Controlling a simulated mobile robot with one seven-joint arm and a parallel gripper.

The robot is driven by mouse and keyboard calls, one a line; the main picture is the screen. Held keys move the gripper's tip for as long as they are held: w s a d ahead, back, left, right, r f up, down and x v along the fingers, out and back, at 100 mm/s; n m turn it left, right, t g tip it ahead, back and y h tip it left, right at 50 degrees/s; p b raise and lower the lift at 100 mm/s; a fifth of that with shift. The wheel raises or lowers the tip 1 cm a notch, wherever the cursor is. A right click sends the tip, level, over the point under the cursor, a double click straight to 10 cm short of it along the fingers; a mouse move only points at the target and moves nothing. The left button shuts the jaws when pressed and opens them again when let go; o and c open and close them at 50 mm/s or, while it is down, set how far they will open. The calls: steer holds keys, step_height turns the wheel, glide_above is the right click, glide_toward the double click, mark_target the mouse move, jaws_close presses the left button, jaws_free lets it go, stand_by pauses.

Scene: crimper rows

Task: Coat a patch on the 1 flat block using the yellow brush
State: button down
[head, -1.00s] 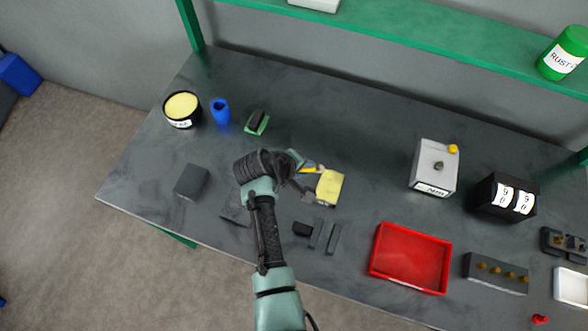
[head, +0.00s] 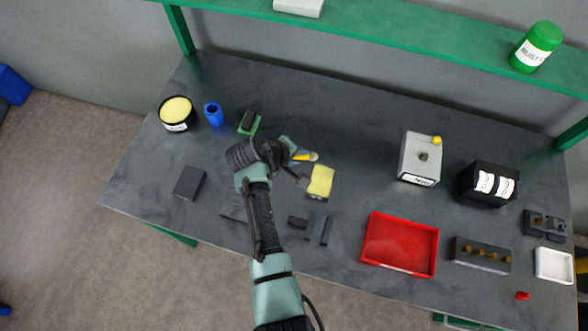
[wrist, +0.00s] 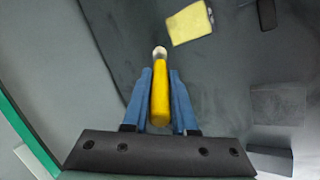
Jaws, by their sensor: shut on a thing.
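My gripper (head: 291,155) is shut on the yellow brush (wrist: 160,92). The brush lies between the blue fingers in the wrist view, its pale tip pointing away from the palm. In the head view, the brush (head: 305,156) points right, just behind a small block with a yellow top (head: 321,180). This block also shows in the wrist view (wrist: 188,23), beyond the tip and apart from it in the picture. A dark flat block (head: 189,182) lies at left; another (head: 233,207) is partly hidden by my arm. I cannot read a 1 on any block.
A black pot of yellow stuff (head: 177,110), a blue cup (head: 213,114) and a green-based dark item (head: 249,124) stand at back left. Small dark bars (head: 317,228) lie in front. A red tray (head: 400,244), grey box (head: 420,158) and black counter box (head: 488,184) are to the right.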

stand_by(0.4)
step_height(320, 180, up, 4)
steer(key=d+p, duration=0.2)
steer(key=d, duration=0.1)
steer(key=b, duration=0.5)
glide_above(311, 157)
steer(key=s, duration=0.3)
steer(key=f, duration=0.4)
steer(key=shift+w+a+f, duration=0.1)
steer(key=shift+w+f, duration=0.1)
